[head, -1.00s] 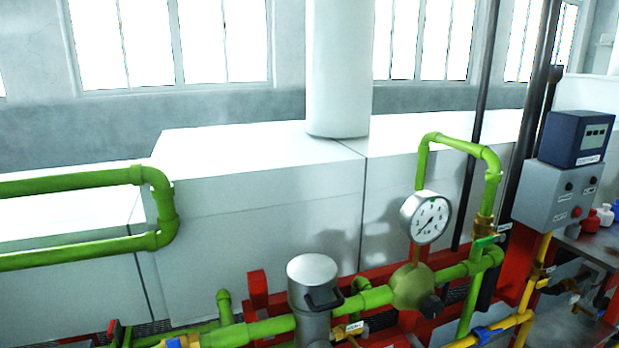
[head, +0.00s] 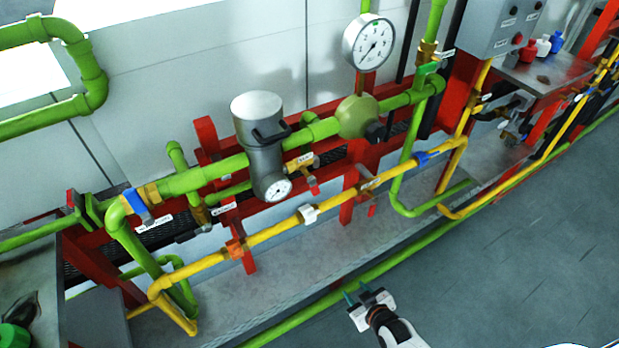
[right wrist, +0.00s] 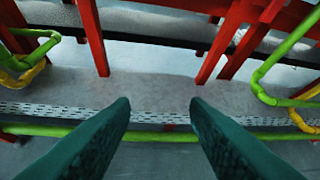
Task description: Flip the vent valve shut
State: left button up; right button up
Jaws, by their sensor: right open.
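Several small valves with coloured handles sit on the pipes; their labels are too small to read, so I cannot tell which is the vent valve. A blue-handled valve (head: 136,204) is on the green pipe at left. A red-handled valve (head: 312,186) sits behind the yellow pipe. My right gripper (head: 357,292) is open and empty, in front of the pipes near the low green pipe. The right wrist view shows its parted fingers (right wrist: 160,102). My left gripper is out of view.
A grey cylindrical filter (head: 258,135) and a round gauge (head: 368,42) stand on the green pipework. Red frame posts (head: 347,190) and a low green pipe (head: 400,248) run close by. A control box (head: 494,28) is at upper right. The grey floor (head: 520,240) at right is clear.

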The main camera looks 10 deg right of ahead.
jog(key=w+a+r+n+t+y, duration=0.15)
jog(key=w+r, duration=0.25)
jog(key=r, duration=0.4)
jog(key=w+a+r+t+y, duration=0.1)
jog(key=w+a+r+t, duration=0.15)
jog(key=r, duration=0.55)
jog(key=t+y, duration=0.1)
jog(key=t, duration=0.1)
send_near(316, 189)
jog(key=shift+n, duration=0.45)
jog(key=x, duration=1.2)
jog(key=shift+w+a+p, duration=0.15)
jog(key=shift+p, duration=0.25)
jog(key=shift+c, duration=0.5)
